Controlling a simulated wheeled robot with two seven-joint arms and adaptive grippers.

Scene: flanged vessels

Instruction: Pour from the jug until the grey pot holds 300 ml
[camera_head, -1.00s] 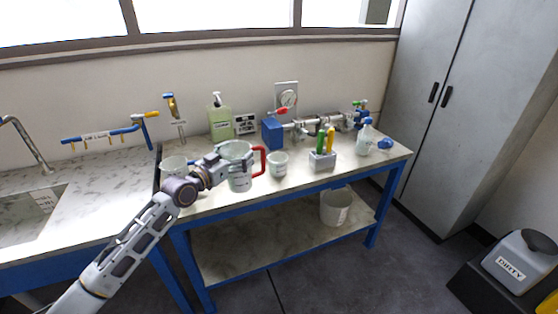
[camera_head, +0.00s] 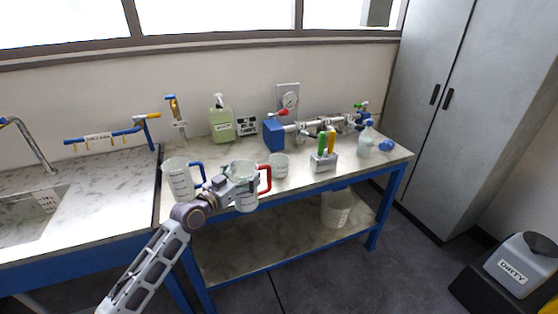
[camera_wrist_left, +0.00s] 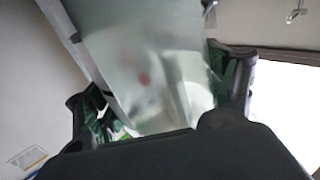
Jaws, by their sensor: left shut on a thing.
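My left gripper (camera_head: 240,185) is shut on the clear jug with the red handle (camera_head: 247,201), near the front edge of the bench. In the left wrist view, the pale jug wall (camera_wrist_left: 150,60) fills the space between the fingers, blurred and tilted in the picture. A small pale grey pot (camera_head: 279,167) stands on the bench just right of the red handle, apart from it. Its contents and level are too small to read. A second clear jug with a blue handle (camera_head: 180,181) stands left of my gripper. My right gripper is out of view.
A green soap bottle (camera_head: 221,124), a block with green and yellow tools (camera_head: 323,161), a wash bottle (camera_head: 366,143) and a valve pipe assembly (camera_head: 305,128) stand further back or right. A white bucket (camera_head: 336,209) is on the lower shelf. The sink (camera_head: 30,222) lies left.

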